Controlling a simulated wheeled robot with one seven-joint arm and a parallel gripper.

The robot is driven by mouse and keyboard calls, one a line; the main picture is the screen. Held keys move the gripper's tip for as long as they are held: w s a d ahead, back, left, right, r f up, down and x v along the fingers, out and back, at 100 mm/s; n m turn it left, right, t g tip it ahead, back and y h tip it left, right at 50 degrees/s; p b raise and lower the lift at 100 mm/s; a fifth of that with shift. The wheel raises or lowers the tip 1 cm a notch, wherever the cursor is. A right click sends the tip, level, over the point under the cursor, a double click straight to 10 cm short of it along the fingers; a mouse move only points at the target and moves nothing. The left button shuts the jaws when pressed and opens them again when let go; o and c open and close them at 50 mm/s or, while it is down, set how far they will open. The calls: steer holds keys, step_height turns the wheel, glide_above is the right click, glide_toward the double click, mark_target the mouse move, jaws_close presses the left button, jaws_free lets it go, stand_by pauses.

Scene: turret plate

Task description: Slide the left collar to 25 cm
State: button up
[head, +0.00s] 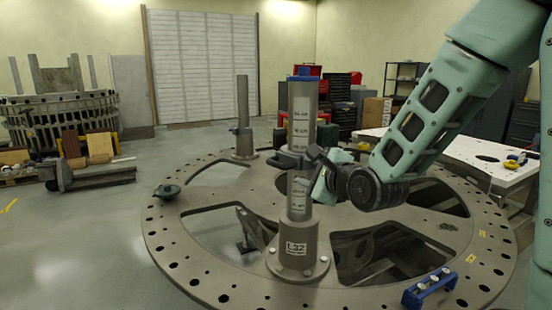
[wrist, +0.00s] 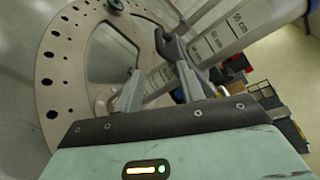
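A grey post (head: 301,105) with a blue cap and a white scale strip stands upright on the round plate. A dark collar (head: 287,160) with a side handle sits around it, below the middle of the strip. My gripper (head: 320,172) is at the post's right side, close to the collar. In the wrist view my gripper (wrist: 160,88) has its two fingers apart, with the dark collar handle (wrist: 178,50) just beyond them, near the right finger. I cannot tell whether they touch. The scale (wrist: 225,35) shows cm marks; the collar's exact reading is unclear.
A second post (head: 242,100) with its own collar stands farther back left on the round plate (head: 165,240). The plate has large openings. A blue block (head: 430,288) sits at its front right edge. A white table (head: 480,165) stands behind right.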

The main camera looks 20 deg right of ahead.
mark_target(278, 164)
steer(key=p+x, duration=0.6)
steer(key=x, duration=1)
steer(key=shift+w+f, duration=0.3)
steer(key=shift+w, duration=0.3)
steer(key=shift+c, duration=0.3)
steer(key=shift+f, duration=0.1)
jaws_close()
